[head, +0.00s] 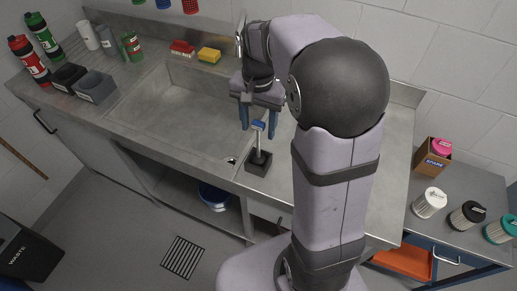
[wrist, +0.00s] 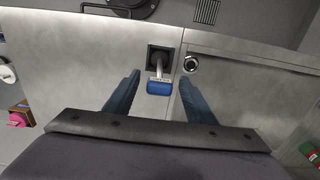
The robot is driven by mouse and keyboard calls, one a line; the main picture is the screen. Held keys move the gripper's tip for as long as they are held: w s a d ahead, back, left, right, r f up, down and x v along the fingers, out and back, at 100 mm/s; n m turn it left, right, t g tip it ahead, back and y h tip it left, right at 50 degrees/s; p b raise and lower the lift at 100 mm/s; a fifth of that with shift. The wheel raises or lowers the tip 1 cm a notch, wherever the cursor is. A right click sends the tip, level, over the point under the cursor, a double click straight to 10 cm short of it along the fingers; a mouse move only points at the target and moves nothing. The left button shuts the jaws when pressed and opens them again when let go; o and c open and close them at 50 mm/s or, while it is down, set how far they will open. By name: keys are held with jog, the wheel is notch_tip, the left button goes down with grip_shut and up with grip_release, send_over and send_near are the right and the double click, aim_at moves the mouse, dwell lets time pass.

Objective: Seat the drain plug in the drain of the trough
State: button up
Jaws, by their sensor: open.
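The drain plug has a blue handle (head: 258,125) on a pale stem and a dark lower end. It stands upright in a small dark square holder (head: 260,171) on the counter, just right of the trough. The wrist view shows its blue handle (wrist: 159,87) too. The trough (head: 165,108) is a wide grey metal basin. Its drain (head: 232,160) is a small dark, light-rimmed opening near the trough's front right corner; it also shows in the wrist view (wrist: 191,63). My gripper (head: 259,119) is open, fingers pointing down, one either side of the blue handle, with visible gaps.
Red and yellow blocks (head: 209,54) lie on the back ledge. Bottles (head: 30,60), cups and grey bins (head: 95,87) stand at the left end. A side table at right holds several filters (head: 430,203) and a box (head: 432,156). A blue bucket (head: 214,197) sits below.

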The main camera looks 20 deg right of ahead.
aim_at(259, 146)
jog(key=shift+s+f+p, duration=0.1)
jog(key=shift+f+p, duration=0.35)
jog(key=shift+f, duration=0.2)
jog(key=shift+f+p, duration=0.6)
jog(key=shift+f, duration=1.35)
grip_shut()
